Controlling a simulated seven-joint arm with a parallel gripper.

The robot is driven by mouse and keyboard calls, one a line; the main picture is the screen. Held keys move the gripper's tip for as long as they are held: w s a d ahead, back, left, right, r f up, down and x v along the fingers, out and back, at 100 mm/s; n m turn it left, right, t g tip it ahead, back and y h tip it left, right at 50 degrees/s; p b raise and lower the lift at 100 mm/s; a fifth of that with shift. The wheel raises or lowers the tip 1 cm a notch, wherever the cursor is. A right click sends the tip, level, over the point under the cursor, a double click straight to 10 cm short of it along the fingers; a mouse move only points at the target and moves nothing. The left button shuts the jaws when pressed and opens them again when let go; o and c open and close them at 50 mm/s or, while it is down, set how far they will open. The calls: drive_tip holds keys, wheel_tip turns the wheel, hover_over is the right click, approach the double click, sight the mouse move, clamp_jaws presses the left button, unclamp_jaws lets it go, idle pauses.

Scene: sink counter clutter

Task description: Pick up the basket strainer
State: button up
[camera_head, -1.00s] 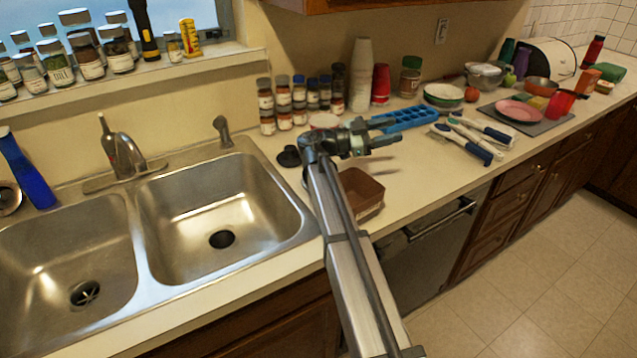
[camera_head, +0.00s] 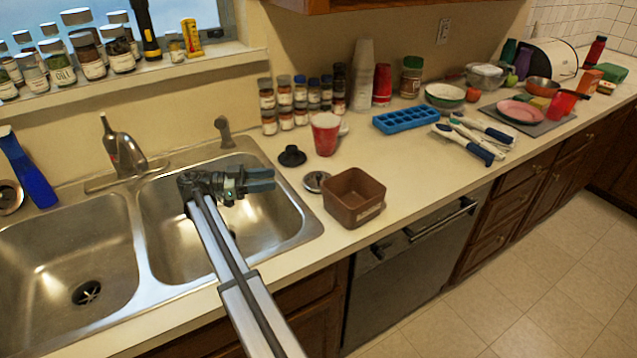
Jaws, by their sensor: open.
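A small round metal piece that looks like the basket strainer (camera_head: 316,181) lies on the counter between the sink's right rim and a brown square container. My gripper (camera_head: 270,179) is over the right part of the right sink basin, to the left of the strainer and apart from it. Its fingers point right, are open and appear empty. Its exact height above the basin is hard to judge.
A black stopper (camera_head: 291,155) and a red cup (camera_head: 325,134) stand behind the strainer. The brown container (camera_head: 354,197) is close on its right. A blue ice tray (camera_head: 405,119) lies farther right. The counter right of the brown container is clear.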

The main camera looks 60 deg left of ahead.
sight(310, 181)
drive_tip(key=x, duration=1.2)
drive_tip(key=shift+w+d, duration=0.1)
drive_tip(key=shift+w, duration=0.15)
drive_tip(key=shift+c, duration=0.4)
clamp_jaws()
